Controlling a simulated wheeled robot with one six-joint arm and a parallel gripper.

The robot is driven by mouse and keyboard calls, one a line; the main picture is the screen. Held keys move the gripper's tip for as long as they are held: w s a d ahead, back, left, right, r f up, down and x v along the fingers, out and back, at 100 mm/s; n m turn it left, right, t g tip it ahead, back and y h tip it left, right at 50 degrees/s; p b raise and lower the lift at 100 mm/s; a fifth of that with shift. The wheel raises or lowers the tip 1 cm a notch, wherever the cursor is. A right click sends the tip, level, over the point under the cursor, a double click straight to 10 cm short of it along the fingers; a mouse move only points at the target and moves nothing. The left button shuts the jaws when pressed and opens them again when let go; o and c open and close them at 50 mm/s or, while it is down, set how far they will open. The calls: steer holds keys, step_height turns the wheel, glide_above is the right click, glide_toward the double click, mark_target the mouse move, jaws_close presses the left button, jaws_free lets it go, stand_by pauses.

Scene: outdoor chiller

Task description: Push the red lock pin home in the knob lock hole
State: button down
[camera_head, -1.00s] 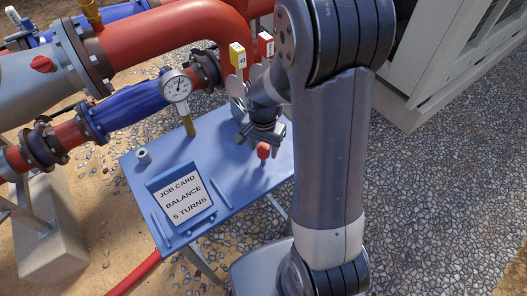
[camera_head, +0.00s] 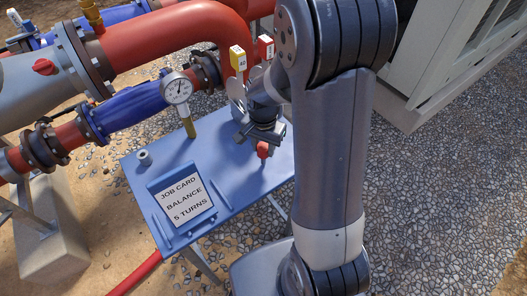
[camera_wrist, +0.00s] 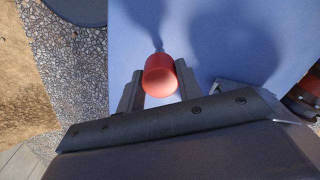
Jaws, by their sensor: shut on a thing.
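The red lock pin (camera_head: 263,150) is held by its red head between the two fingers of my gripper (camera_head: 257,139), over the right part of the blue table. In the wrist view the red head (camera_wrist: 160,76) fills the space between the fingertips of my gripper (camera_wrist: 160,88), with a thin shank showing beyond it. In the head view the shank points down toward the tabletop; I cannot tell whether its tip touches it. The knob lock hole cannot be made out in either view.
The blue table (camera_head: 228,185) bears a job card (camera_head: 184,202) reading "BALANCE 5 TURNS", a small grey ring (camera_head: 144,157) and a pressure gauge (camera_head: 177,88) standing behind. Red and blue pipes (camera_head: 140,115) run along the back. Gravel lies to the right.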

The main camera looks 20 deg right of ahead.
steer(key=shift+r+p, duration=2.05)
steer(key=shift+r, duration=1)
steer(key=c, duration=1.5)
jaws_free()
jaws_close()
